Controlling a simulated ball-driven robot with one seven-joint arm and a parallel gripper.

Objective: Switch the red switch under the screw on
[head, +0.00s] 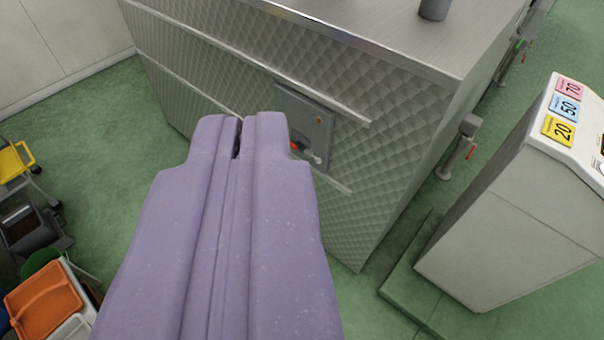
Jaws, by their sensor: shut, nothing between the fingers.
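My purple gripper (240,122) fills the lower middle of the head view and points at the quilted metal side of a big machine (400,130). It is shut and empty. A grey plate or box (305,112) is mounted on that side, just beyond and to the right of the fingertips. A small red part, likely the red switch (294,145), shows at its lower edge, beside the right finger. My gripper partly hides it. I cannot tell its position or whether the gripper touches it. A screw cannot be made out clearly.
A white cabinet (510,215) with coloured number labels stands at the right. An orange tray (43,302), a dark bin (30,232) and a yellow stepped item (14,160) are at the left. Metal rails run along the machine's side. Green floor (105,165) is clear left of the machine.

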